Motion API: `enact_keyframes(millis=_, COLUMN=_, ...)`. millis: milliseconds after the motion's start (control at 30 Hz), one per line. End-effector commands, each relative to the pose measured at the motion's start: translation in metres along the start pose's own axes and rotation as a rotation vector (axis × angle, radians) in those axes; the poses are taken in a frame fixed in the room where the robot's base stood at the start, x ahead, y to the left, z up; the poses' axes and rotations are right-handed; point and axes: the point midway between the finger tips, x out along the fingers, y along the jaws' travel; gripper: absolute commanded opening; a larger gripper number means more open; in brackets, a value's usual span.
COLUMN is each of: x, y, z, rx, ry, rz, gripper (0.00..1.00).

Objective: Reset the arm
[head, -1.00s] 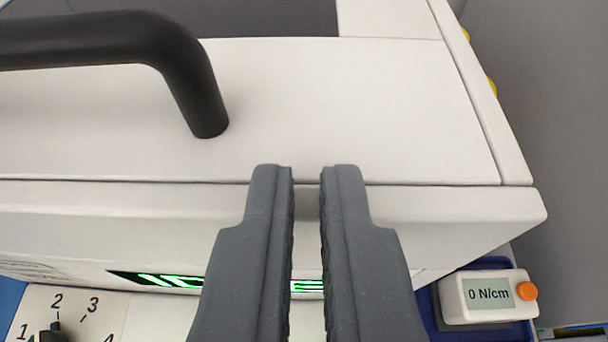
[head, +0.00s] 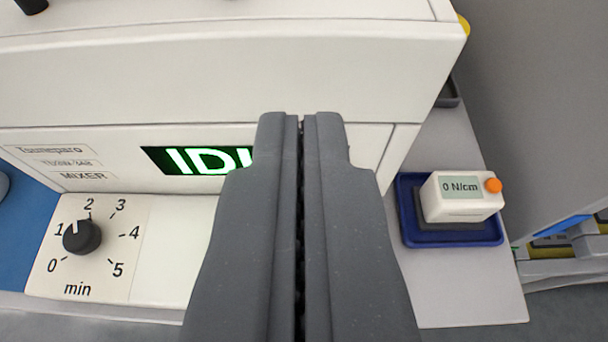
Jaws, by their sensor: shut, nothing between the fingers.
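My gripper (head: 300,118) is in the middle of the head view, its two dark grey fingers side by side with only a thin line between them. It is shut and empty. Behind its fingertips is the front of a white mixer (head: 215,85). The fingers hide part of the mixer's front and the right end of its green-lit display (head: 190,160), which reads "IDI" as far as I can see. I cannot tell whether the fingertips touch the mixer.
A black timer knob (head: 82,237), marked 0 to 5 min, points between 1 and 2. Right of the mixer, a white gauge (head: 458,198) reading "0 N/cm" sits in a blue tray (head: 408,222) on a pale shelf (head: 465,290). A grey wall or panel (head: 545,110) stands at the right.

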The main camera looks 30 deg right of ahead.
Motion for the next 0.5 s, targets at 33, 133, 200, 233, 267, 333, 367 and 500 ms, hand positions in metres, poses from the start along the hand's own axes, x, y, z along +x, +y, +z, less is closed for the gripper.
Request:
enact_keyframes(millis=33, x=-0.002, y=0.0, z=0.003, rx=0.0, ry=0.001, rz=-0.001, gripper=0.0)
enact_keyframes(millis=133, x=-0.005, y=0.0, z=0.006, rx=0.001, ry=0.0, rz=-0.001, gripper=0.0)
enact_keyframes(millis=200, x=-0.007, y=0.0, z=0.007, rx=0.001, ry=-0.001, rz=0.0, gripper=0.0)
enact_keyframes(millis=233, x=-0.007, y=0.0, z=0.007, rx=0.001, ry=-0.001, rz=0.0, gripper=0.0)
enact_keyframes(millis=267, x=-0.007, y=0.0, z=0.007, rx=0.001, ry=-0.001, rz=0.0, gripper=0.0)
enact_keyframes(millis=333, x=-0.008, y=-0.001, z=0.006, rx=0.0, ry=-0.001, rz=-0.002, gripper=0.0)
enact_keyframes(millis=367, x=-0.009, y=-0.003, z=0.004, rx=-0.001, ry=0.0, rz=-0.006, gripper=0.0)
enact_keyframes(millis=500, x=-0.018, y=-0.03, z=-0.023, rx=-0.023, ry=-0.002, rz=-0.06, gripper=0.0)
